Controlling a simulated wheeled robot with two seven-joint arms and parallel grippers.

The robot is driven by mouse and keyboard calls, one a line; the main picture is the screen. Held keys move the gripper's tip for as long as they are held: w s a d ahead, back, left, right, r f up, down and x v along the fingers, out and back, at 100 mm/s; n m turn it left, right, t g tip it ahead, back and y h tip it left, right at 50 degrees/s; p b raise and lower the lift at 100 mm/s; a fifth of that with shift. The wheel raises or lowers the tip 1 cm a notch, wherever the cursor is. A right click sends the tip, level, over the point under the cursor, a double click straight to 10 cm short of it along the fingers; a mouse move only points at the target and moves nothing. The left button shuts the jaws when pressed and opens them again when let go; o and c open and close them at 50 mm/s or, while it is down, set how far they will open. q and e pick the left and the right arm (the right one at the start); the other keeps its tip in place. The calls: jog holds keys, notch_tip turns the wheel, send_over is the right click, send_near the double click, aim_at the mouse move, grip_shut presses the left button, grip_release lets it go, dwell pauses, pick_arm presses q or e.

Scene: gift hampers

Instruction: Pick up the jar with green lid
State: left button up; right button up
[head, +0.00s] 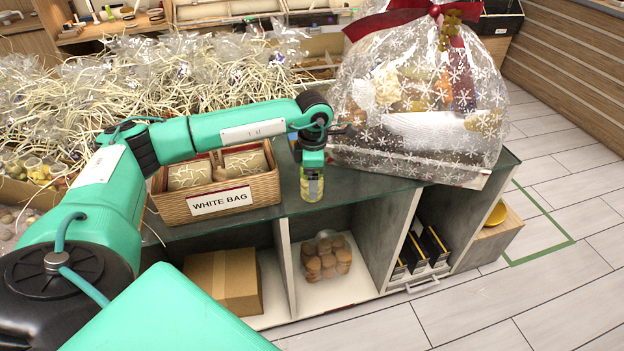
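A small clear jar (311,188) with yellow-green contents stands upright near the front edge of the dark glass counter top (375,186). My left gripper (313,172) points straight down over the jar's top, at the lid. The wrist and gripper hide most of the lid, so its colour is hard to make out. The fingers are too small and covered to show whether they are closed on the jar or only around it. My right gripper is not seen.
A wicker basket labelled "WHITE BAG" (221,200) stands just left of the jar. A large snowflake-wrapped hamper (420,110) stands close on the right. Shelves below hold a cardboard box (225,280) and a bag of round brown items (325,258). Shredded filler (180,80) lies behind.

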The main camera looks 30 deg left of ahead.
pick_arm(q)
jog(key=shift+f, duration=0.3)
jog(key=c, duration=1.3)
jog(key=shift+r, duration=0.2)
